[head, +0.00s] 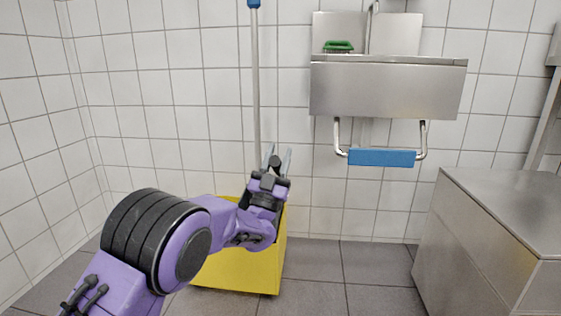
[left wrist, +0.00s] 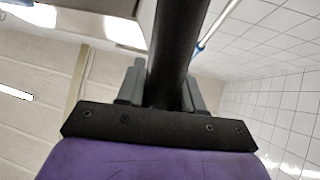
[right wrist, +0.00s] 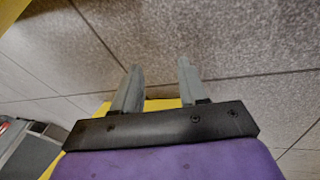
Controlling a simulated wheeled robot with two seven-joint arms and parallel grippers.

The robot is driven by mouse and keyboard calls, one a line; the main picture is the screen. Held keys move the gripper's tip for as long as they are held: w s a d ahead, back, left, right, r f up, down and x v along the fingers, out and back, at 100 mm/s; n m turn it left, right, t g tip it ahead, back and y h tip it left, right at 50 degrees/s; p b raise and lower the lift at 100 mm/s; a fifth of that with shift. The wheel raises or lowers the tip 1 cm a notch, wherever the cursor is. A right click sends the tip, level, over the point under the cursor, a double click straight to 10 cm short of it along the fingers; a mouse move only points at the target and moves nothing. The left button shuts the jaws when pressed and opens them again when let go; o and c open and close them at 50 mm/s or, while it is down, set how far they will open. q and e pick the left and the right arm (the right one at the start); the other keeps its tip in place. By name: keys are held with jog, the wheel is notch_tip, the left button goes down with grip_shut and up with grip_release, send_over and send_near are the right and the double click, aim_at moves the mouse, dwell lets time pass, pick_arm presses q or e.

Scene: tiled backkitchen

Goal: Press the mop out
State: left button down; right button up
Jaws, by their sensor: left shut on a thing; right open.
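The yellow mop bucket (head: 240,268) stands on the floor by the back wall, partly hidden by my left arm. The mop's pale pole (head: 255,90) rises upright above it, with a blue top end; the mop head is hidden. My left gripper (head: 277,158) is above the bucket's right part, just right of the pole. It is shut on a black bar, apparently the wringer lever, which shows large between the fingers in the left wrist view (left wrist: 178,45). My right gripper (right wrist: 160,72) is open and empty, low over the floor, with yellow bucket showing behind its fingers.
A steel sink (head: 388,90) with a blue-padded bar (head: 381,157) hangs on the back wall, a green item (head: 338,47) on it. A steel cabinet (head: 500,225) stands at the right. Grey floor between bucket and cabinet is clear.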

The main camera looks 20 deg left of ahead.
pick_arm(q)
jog(key=shift+s+f, duration=0.15)
jog(key=shift+f, duration=0.05)
pick_arm(e)
jog(key=shift+w+d+f, duration=0.2)
jog(key=shift+d+f, duration=0.05)
jog(key=shift+d, duration=0.1)
jog(key=shift+t, duration=0.3)
pick_arm(q)
jog(key=c, duration=0.8)
grip_release()
jog(key=p+v, duration=0.2)
jog(key=v, duration=0.8)
jog(key=shift+f, duration=0.25)
pick_arm(e)
jog(key=s+a+r+g, duration=0.2)
jog(key=s, duration=0.1)
pick_arm(q)
jog(key=shift+s, duration=0.1)
